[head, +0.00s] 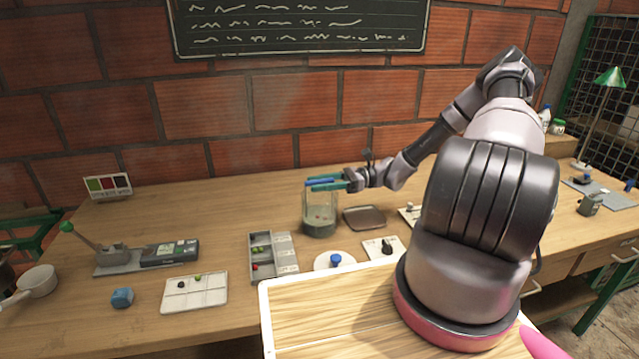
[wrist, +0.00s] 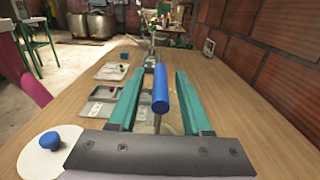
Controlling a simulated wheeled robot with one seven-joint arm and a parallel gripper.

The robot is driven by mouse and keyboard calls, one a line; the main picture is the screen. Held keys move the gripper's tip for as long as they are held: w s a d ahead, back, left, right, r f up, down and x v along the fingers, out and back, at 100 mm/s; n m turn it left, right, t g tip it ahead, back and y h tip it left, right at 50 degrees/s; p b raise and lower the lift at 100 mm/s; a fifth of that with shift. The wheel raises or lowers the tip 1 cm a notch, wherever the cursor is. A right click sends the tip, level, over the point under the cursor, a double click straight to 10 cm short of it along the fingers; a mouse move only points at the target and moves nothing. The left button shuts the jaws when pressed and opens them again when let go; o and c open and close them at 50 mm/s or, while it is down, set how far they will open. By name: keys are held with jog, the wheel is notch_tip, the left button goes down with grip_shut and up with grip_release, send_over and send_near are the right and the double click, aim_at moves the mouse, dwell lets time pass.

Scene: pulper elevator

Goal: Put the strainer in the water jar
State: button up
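The water jar (head: 320,222) is a clear glass jar on the table, with dark water low down and small red specks inside. The strainer shows as a blue handle (wrist: 160,90) at the jar's mouth; its basket cannot be made out. My gripper (head: 325,183) reaches in from the right, level over the jar's rim. In the wrist view its teal fingers (wrist: 160,95) stand apart on either side of the blue handle, with a gap on both sides. The jar is mostly hidden below the fingers there.
A brown tray (head: 364,218) stands just right of the jar. A grey sectioned box (head: 271,256) and a white disc with a blue knob (head: 336,261) are in front. A lever device (head: 112,255) and a white card (head: 194,292) are at left. The table behind the jar is clear.

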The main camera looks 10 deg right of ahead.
jog(key=shift+r, duration=0.15)
jog(key=shift+d, duration=0.4)
jog(key=d, duration=1.1)
jog(key=s+a+r+n+h, duration=0.1)
jog(key=s+r+n+h, duration=0.2)
jog(key=r+h, duration=0.35)
jog(key=s+a+r+n+h, duration=0.2)
jog(key=s+r+n+h, duration=0.1)
jog(key=r, duration=0.6)
jog(key=s+a+r+n+h, duration=0.1)
jog(key=s+r+n+h, duration=0.25)
jog(key=r, duration=0.35)
jog(key=s+a+r+n+t+h, duration=0.2)
jog(key=s+r+t, duration=0.5)
jog(key=s+r, duration=0.4)
notch_tip(320, 180, up, 3)
jog(key=shift+s+f+n+h, duration=0.1)
jog(key=shift+s+n+h, duration=0.3)
jog(key=shift+n, duration=0.75)
